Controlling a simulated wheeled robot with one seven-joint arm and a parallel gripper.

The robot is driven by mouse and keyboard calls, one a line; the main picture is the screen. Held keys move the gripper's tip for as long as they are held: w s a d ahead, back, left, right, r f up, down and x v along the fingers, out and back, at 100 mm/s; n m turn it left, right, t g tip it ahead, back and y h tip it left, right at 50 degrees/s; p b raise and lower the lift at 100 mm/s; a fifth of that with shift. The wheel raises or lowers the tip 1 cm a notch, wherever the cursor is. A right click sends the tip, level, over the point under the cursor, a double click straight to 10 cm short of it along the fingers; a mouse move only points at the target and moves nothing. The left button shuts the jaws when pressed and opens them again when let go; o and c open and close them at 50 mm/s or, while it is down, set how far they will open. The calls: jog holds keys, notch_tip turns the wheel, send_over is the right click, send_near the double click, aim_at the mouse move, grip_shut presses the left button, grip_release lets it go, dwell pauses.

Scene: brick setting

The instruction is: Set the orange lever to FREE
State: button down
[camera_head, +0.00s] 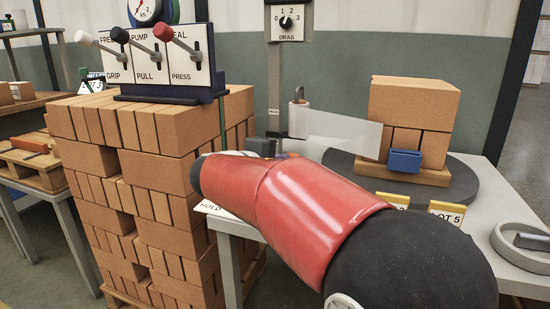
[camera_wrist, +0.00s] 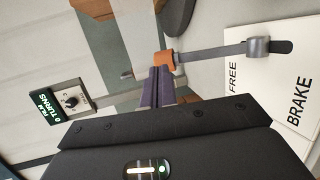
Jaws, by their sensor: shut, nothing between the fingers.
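The orange lever (camera_wrist: 165,58) shows in the wrist view as an orange end piece on a grey bar. The bar runs right to a grey round pivot (camera_wrist: 257,48) beside a white plate (camera_wrist: 282,82) lettered FREE and BRAKE. The bar lies nearer the word FREE than BRAKE; I cannot tell its exact setting. My gripper (camera_wrist: 158,72) is shut and empty, with its dark fingertips right at the orange end; whether they touch is unclear. In the head view my red and black arm covers the lever area, and its plate is mostly hidden.
A panel (camera_head: 150,65) with white-, black- and red-knobbed levers stands on stacked bricks (camera_head: 165,130) at left. A dark turntable (camera_head: 463,185) bears more bricks, with translucent film (camera_head: 345,133) stretched toward them. A DRAG dial (camera_head: 287,22) stands behind.

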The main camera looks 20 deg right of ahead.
jog(key=shift+w+d+f+b, duration=0.1)
jog(key=shift+w+d+b, duration=0.15)
jog(key=shift+w+d, duration=0.3)
jog(key=shift+w+d+f+b, duration=0.1)
jog(key=shift+w+d+b, duration=0.2)
jog(key=shift+w, duration=0.3)
jog(key=shift+r, duration=0.1)
jog(key=shift+r, duration=0.1)
